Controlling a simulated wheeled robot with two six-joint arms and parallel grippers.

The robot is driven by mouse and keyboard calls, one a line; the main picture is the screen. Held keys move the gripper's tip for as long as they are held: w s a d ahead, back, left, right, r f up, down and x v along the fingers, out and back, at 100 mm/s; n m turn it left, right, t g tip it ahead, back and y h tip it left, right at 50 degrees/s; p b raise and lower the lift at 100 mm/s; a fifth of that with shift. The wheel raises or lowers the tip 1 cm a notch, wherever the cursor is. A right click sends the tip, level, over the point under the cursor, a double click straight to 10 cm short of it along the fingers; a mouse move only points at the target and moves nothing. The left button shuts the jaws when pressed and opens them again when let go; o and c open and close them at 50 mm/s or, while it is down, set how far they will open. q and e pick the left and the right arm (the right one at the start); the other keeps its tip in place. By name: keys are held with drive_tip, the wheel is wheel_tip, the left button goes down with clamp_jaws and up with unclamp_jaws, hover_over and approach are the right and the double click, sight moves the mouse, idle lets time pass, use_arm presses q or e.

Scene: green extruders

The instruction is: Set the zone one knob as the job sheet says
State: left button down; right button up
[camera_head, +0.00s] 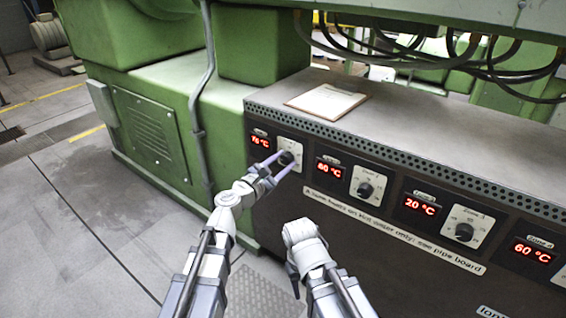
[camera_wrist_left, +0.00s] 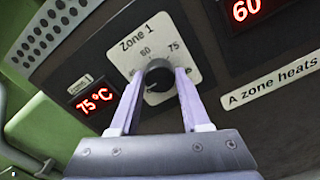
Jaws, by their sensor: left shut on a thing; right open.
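The zone one knob (camera_head: 286,158) is a dark round knob on a pale plate on the front of the dark control cabinet. In the left wrist view the knob (camera_wrist_left: 157,84) sits between the two pale purple fingers of my left gripper (camera_wrist_left: 157,92), below the marks 60 and 75. My left gripper (camera_head: 279,166) is shut on the knob. I cannot make out where the knob points. The zone 1 display (camera_wrist_left: 96,98) reads 75°C in red. A clipboard with a sheet (camera_head: 327,101) lies on the cabinet top; its writing is unreadable. My right gripper (camera_head: 294,283) is low, open, and apart from the cabinet.
Further right on the panel are more zone knobs, such as one (camera_head: 365,190) by an 80°C display (camera_head: 329,171) and another (camera_head: 464,232) by a 20°C display (camera_head: 420,206). A label strip (camera_head: 392,231) runs below. A green machine (camera_head: 165,130) stands at the left. Floor at the left is clear.

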use_arm(q)
drive_tip(key=m, duration=0.4)
drive_tip(key=shift+m, duration=0.3)
drive_tip(key=m, duration=0.3)
drive_tip(key=shift+m, duration=0.3)
drive_tip(key=m, duration=0.7)
drive_tip(key=shift+r, duration=0.1)
drive_tip(key=m, duration=0.7)
drive_tip(key=shift+m, duration=0.3)
drive_tip(key=m, duration=0.3)
drive_tip(key=shift+s+m, duration=0.1)
drive_tip(key=shift+m, duration=2)
